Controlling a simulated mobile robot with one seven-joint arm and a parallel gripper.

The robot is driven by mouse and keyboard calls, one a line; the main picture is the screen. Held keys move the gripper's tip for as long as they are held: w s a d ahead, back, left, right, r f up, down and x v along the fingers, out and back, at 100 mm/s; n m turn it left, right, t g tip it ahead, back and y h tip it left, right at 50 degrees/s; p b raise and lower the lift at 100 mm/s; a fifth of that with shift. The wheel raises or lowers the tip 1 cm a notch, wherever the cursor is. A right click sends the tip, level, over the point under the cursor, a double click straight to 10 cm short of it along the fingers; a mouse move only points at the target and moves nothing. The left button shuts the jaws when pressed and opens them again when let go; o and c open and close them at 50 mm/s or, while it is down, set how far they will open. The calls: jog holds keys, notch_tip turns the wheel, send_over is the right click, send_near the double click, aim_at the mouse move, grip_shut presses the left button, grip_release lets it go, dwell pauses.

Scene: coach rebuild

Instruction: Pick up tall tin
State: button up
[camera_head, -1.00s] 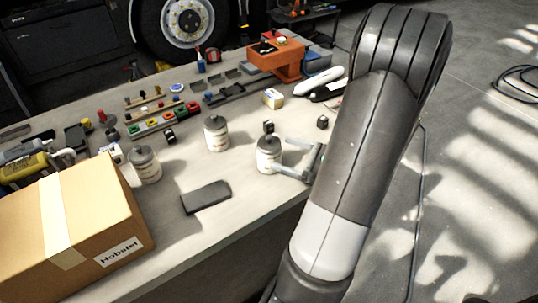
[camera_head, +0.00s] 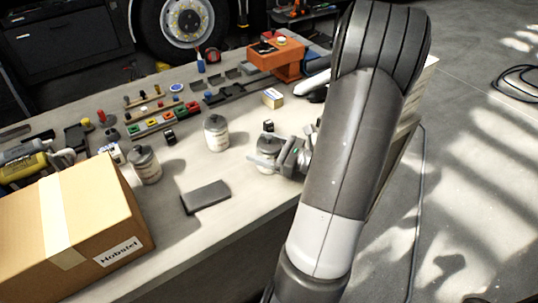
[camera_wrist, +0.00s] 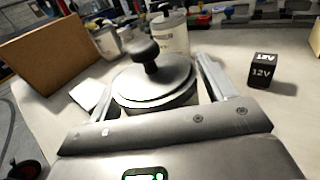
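Three pale tins with grey knobbed lids stand on the workbench (camera_head: 240,185): the left tin (camera_head: 145,168), the middle tin (camera_head: 217,135) and the right tin (camera_head: 267,147). They look alike, and I cannot tell by height which is the tall tin. My gripper (camera_head: 264,152) is at the right tin and partly hides it. In the wrist view my gripper (camera_wrist: 155,82) is open, one finger on each side of the same tin (camera_wrist: 152,85).
A small black 12V block (camera_wrist: 263,72) stands right of the tin in the wrist view. A flat dark pad (camera_head: 206,197) lies left of the gripper, with a cardboard box (camera_head: 75,225) at the left.

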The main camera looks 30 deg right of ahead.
aim_at(273, 139)
jog(key=c, duration=1.1)
jog(key=shift+r, duration=0.15)
jog(key=shift+c, duration=0.2)
jog(key=shift+r, duration=0.45)
notch_tip(273, 139, up, 3)
jog(key=s+d+r, duration=0.7)
jog(key=s, duration=0.2)
jog(key=shift+s, duration=0.2)
